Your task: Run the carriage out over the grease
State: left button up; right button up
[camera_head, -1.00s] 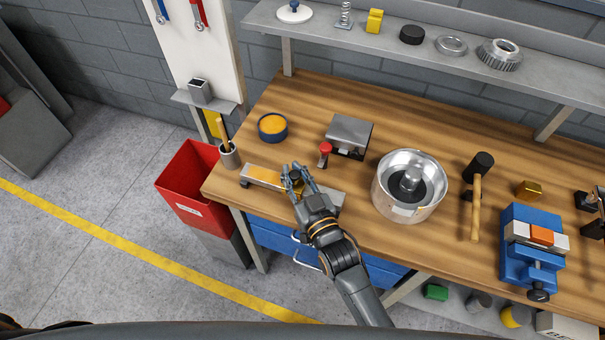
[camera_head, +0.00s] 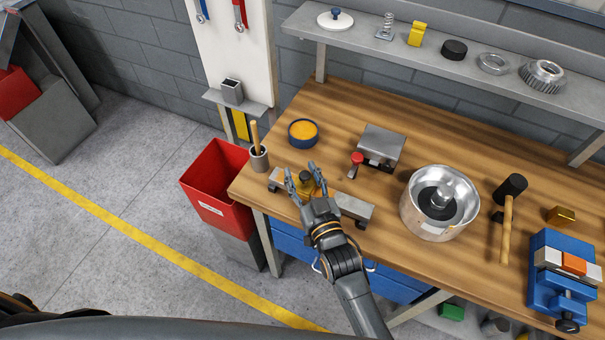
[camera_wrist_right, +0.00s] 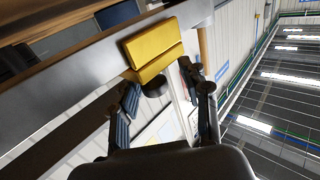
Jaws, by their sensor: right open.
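The brass-yellow carriage (camera_head: 306,187) sits on the grey rail (camera_head: 352,207) near the front left of the wooden bench, left of the rail's middle. My right gripper (camera_head: 305,175) is open, with its fingers spread on either side of the carriage. In the right wrist view the yellow carriage (camera_wrist_right: 153,48) shows large on the rail, just beyond the open fingertips (camera_wrist_right: 160,85). I cannot tell whether the fingers touch it. I cannot make out clear orange grease on the rail now. A round blue tub of orange grease (camera_head: 303,132) stands behind the rail. My left gripper is out of view.
A brush stands in a cup (camera_head: 259,158) left of the rail. A red-knobbed metal block (camera_head: 381,146) and a steel bowl (camera_head: 440,205) stand behind and right. A hammer (camera_head: 507,215) and blue vise (camera_head: 550,285) are further right. A red bin (camera_head: 213,180) stands off the bench's left end.

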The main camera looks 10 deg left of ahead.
jog(key=shift+d, duration=0.1)
jog(key=v, duration=1.2)
